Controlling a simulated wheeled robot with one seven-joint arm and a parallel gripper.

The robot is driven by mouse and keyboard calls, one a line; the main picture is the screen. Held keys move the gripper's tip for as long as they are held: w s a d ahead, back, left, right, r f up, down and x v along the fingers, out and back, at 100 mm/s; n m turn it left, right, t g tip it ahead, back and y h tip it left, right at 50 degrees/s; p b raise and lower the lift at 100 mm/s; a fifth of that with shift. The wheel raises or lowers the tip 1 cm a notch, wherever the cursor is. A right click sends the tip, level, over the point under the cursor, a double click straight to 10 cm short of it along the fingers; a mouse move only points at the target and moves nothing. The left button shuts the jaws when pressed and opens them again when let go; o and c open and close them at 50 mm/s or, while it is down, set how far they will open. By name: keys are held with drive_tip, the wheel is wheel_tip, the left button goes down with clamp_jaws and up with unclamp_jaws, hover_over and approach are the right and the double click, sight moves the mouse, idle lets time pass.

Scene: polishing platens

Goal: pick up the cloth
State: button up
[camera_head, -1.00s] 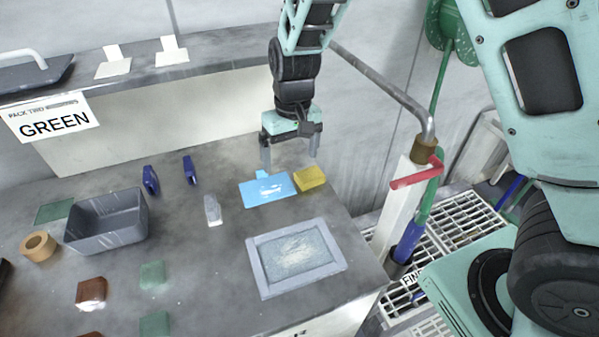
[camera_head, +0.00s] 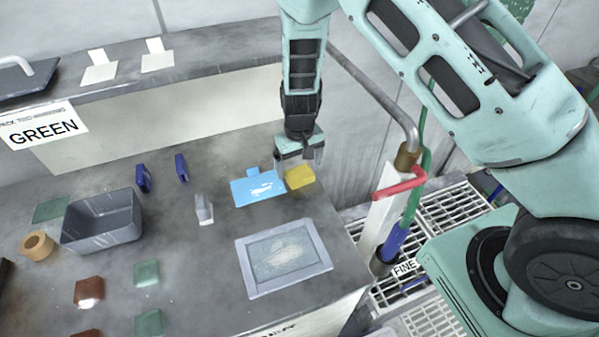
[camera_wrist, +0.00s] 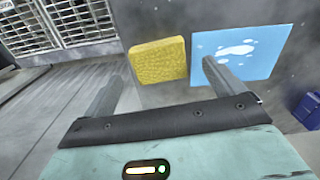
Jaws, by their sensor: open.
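The cloth (camera_head: 258,187) looks like a flat light-blue square with white patches and a small tab at its far edge. It lies on the grey bench and also shows in the wrist view (camera_wrist: 248,48). A yellow sponge-like block (camera_head: 299,177) sits right beside it. My gripper (camera_head: 299,160) is open and empty, above the back of the bench near the block and the cloth. In the wrist view, one finger overlaps the cloth's near-left corner and the yellow block (camera_wrist: 158,60) shows between the fingers. I cannot tell the exact height above the bench.
A framed grey plate (camera_head: 284,258) lies at the bench's front right. A grey bin (camera_head: 103,222), a tape roll (camera_head: 37,246), blue clips (camera_head: 143,178) and small pads are to the left. A bent pipe with a red handle (camera_head: 398,180) stands beyond the right edge.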

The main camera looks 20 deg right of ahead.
sight(300, 172)
drive_tip(key=shift+f, duration=1.25)
drive_tip(key=c, duration=1)
drive_tip(key=shift+c, duration=0.2)
drive_tip(key=shift+r, duration=0.1)
wheel_tip(300, 172, up, 10)
drive_tip(key=b, duration=0.2)
